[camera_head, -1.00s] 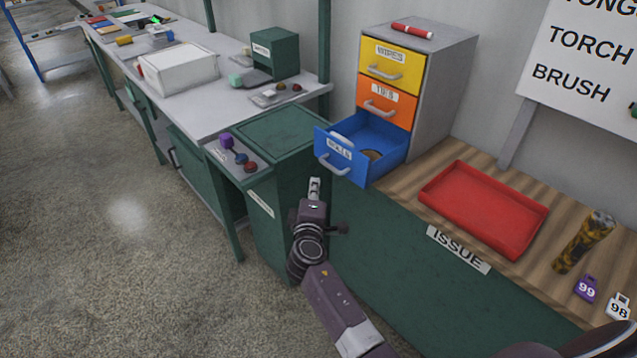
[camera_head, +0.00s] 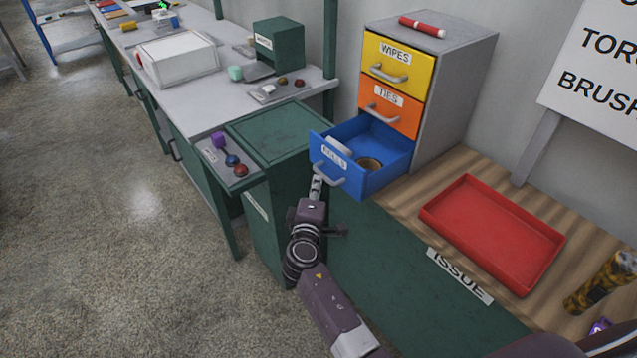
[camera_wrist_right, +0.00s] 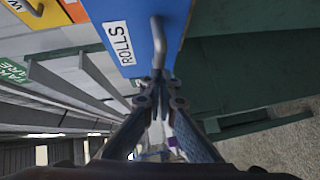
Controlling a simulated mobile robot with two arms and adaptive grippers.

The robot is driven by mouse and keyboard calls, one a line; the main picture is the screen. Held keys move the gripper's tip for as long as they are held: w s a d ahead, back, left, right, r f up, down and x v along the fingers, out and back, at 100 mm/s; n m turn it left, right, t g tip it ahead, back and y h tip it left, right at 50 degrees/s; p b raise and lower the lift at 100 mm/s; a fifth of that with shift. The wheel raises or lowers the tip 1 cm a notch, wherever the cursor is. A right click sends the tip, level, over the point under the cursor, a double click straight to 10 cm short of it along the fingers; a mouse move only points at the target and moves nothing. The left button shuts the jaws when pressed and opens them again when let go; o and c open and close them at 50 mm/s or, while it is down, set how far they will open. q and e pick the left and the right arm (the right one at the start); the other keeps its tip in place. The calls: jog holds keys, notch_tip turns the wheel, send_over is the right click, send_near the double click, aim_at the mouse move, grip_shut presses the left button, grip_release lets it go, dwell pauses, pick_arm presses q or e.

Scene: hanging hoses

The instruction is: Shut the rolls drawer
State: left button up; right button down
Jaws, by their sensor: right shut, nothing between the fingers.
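The blue rolls drawer (camera_head: 345,176) stands pulled out at the bottom of a grey cabinet (camera_head: 455,90). A white roll and a brown ring-shaped roll lie inside it. My right gripper (camera_head: 316,186) is shut and empty, just in front of the drawer's handle (camera_head: 328,176). In the right wrist view the blue drawer front (camera_wrist_right: 140,30) with its ROLLS label is close ahead, and the closed fingertips (camera_wrist_right: 160,78) are at the lower end of the grey handle (camera_wrist_right: 158,45). I cannot tell whether they touch it. My left gripper is not in view.
The yellow wipes drawer (camera_head: 397,67) and orange ties drawer (camera_head: 390,103) above are closed. A red tray (camera_head: 490,235) lies on the wooden counter to the right. A green cabinet (camera_head: 275,130) and a long bench (camera_head: 200,110) stand to the left.

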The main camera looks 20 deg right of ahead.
jog(key=shift+d, duration=0.1)
jog(key=b, duration=0.2)
send_near(368, 156)
jog(key=w+r, duration=0.1)
jog(key=w+d, duration=0.1)
jog(key=w, duration=0.1)
jog(key=w+r, duration=0.1)
jog(key=shift+w+d+r, duration=0.25)
jog(key=shift+d+r, duration=0.05)
jog(key=shift+d, duration=0.1)
jog(key=shift+w+d+r, duration=0.1)
jog(key=shift+d, duration=0.25)
jog(key=shift+d+r, duration=0.1)
jog(key=shift+r, duration=0.05)
